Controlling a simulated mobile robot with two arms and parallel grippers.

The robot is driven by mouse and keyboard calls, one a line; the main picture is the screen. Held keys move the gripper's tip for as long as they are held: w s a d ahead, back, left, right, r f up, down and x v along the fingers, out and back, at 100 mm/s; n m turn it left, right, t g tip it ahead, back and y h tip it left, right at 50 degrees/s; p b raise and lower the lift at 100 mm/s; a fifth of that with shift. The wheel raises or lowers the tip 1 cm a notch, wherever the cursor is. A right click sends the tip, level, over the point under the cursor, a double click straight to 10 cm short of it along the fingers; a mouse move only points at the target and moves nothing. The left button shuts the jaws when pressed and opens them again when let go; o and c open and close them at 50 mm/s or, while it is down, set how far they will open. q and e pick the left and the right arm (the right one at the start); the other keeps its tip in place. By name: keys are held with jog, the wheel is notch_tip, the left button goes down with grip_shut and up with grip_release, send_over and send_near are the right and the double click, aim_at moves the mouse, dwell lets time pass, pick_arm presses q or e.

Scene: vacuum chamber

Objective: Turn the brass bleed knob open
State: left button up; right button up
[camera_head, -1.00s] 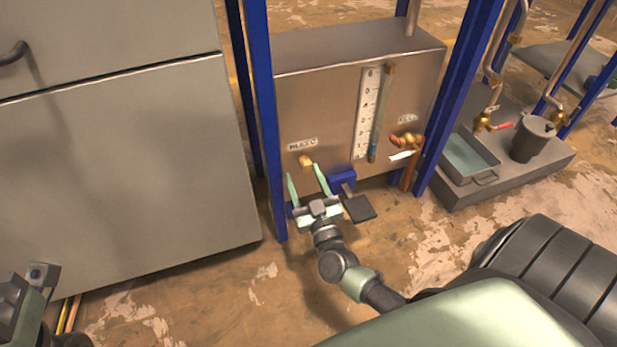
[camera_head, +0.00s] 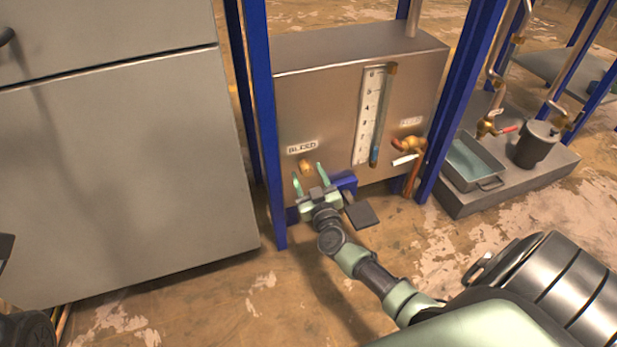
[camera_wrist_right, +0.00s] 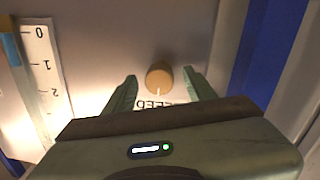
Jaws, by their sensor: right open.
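The brass bleed knob (camera_head: 305,166) sits on the front of the steel tank, just under the BLEED label (camera_head: 302,147). In the right wrist view the knob (camera_wrist_right: 159,76) lies between the two fingers and beyond their tips, with a pale line on its face pointing to the label. My right gripper (camera_head: 309,175) is open and empty, just in front of and a little below the knob. In the right wrist view its fingers (camera_wrist_right: 160,80) show a gap on both sides of the knob. I cannot make out my left gripper's jaws.
The steel tank (camera_head: 330,110) stands between blue posts (camera_head: 262,100). A gauge scale (camera_head: 368,115) and a second brass valve (camera_head: 408,145) are right of the knob. A dark pedal-like plate (camera_head: 361,214) is below. A large grey cabinet (camera_head: 120,170) closes the left side.

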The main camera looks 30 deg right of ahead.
grip_shut()
